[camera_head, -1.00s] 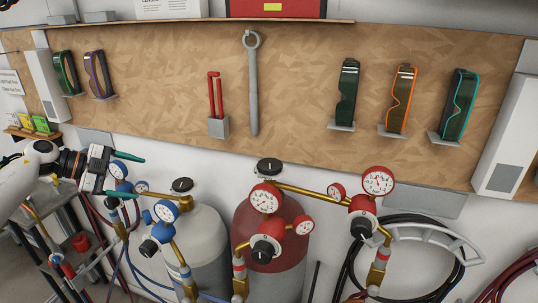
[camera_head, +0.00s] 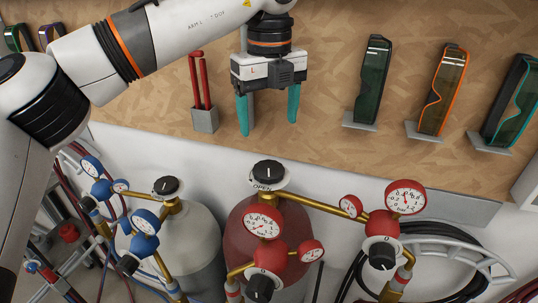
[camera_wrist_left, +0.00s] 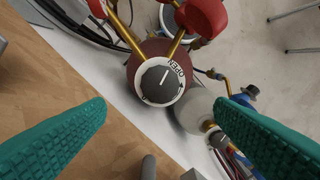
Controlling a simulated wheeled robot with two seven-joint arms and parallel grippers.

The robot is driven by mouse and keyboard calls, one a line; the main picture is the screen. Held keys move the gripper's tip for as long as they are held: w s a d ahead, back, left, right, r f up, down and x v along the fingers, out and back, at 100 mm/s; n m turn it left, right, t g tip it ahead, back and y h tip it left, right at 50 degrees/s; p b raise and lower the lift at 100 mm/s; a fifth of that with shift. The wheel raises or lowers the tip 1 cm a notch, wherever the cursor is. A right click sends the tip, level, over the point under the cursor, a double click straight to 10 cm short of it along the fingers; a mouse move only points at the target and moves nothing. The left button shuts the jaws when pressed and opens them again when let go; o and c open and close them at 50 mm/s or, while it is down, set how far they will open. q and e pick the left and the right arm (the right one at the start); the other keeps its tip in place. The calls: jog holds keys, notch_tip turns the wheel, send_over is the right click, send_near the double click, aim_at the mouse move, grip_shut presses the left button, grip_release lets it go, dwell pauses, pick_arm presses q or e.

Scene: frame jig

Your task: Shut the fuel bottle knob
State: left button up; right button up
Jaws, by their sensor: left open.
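The fuel bottle knob (camera_head: 268,172) is a black knob on a white dial marked OPEN, on top of the dark red bottle (camera_head: 296,222). In the left wrist view the knob (camera_wrist_left: 160,82) shows from above, with a pale line on it and the word OPEN at its upper right edge. My left gripper (camera_head: 267,125) points down above the knob, apart from it. Its teal fingers are wide open and empty. In the left wrist view the knob lies between the two fingers (camera_wrist_left: 161,105), a little beyond their tips. My right gripper is not in view.
A grey bottle with a black knob (camera_head: 166,186) stands to the left. Red gauges (camera_head: 405,197) and brass pipes crowd the red bottle's front and right. Behind are the wooden board (camera_head: 320,130), goggles (camera_head: 373,80) and a red tool (camera_head: 202,80) in a holder.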

aim_at(269, 168)
pick_arm(q)
jog(key=f, duration=0.1)
jog(key=f+p, duration=0.1)
jog(key=f, duration=0.1)
jog(key=shift+s+a, duration=0.1)
jog(key=shift+s, duration=0.2)
jog(key=f, duration=0.2)
jog(key=f+p, duration=0.1)
jog(key=f, duration=0.1)
jog(key=f+p, duration=0.1)
jog(key=f, duration=0.1)
jog(key=shift+w+f, duration=0.1)
jog(key=shift+w, duration=0.3)
jog(key=shift+f, duration=0.35)
jog(key=shift+s+f, duration=0.15)
jog(key=shift+f, duration=0.15)
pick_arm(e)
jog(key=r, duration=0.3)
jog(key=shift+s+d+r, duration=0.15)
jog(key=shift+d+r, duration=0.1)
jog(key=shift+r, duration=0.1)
pick_arm(q)
jog(key=shift+c, duration=0.7)
jog(key=c, duration=0.8)
jog(key=shift+c, duration=0.2)
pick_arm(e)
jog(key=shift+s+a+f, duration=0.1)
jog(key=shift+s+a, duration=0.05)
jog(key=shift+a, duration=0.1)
